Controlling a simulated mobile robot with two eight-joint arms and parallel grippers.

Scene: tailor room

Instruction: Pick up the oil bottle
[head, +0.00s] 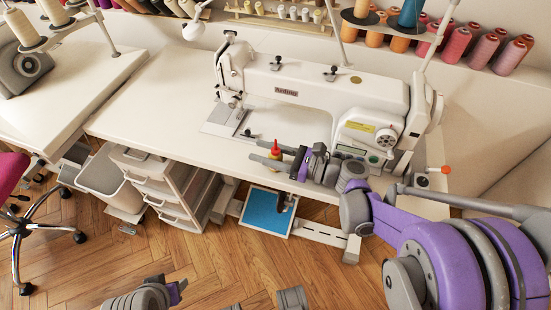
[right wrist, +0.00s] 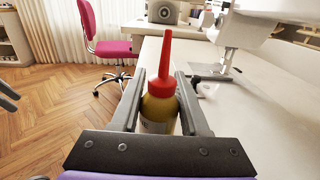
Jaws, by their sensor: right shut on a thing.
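The oil bottle (right wrist: 159,104) has a yellow body and a red cap with a long pointed nozzle. In the right wrist view it stands about upright between the two grey fingers of my right gripper (right wrist: 160,105), which is shut on it. In the head view the red nozzle (head: 275,148) shows between the fingers of the right gripper (head: 268,156), over the front edge area of the sewing table (head: 150,100). The bottle's lower part is hidden; I cannot tell whether it touches the table. Part of my left gripper (head: 178,290) shows low in the head view, its fingers not clear.
A white sewing machine (head: 310,90) stands on the table just behind the right gripper. Thread spools (head: 485,47) line the back. White drawers (head: 165,180) and a blue-topped pedal (head: 265,210) are below. A pink chair (right wrist: 115,48) stands off to the left. The table's left part is clear.

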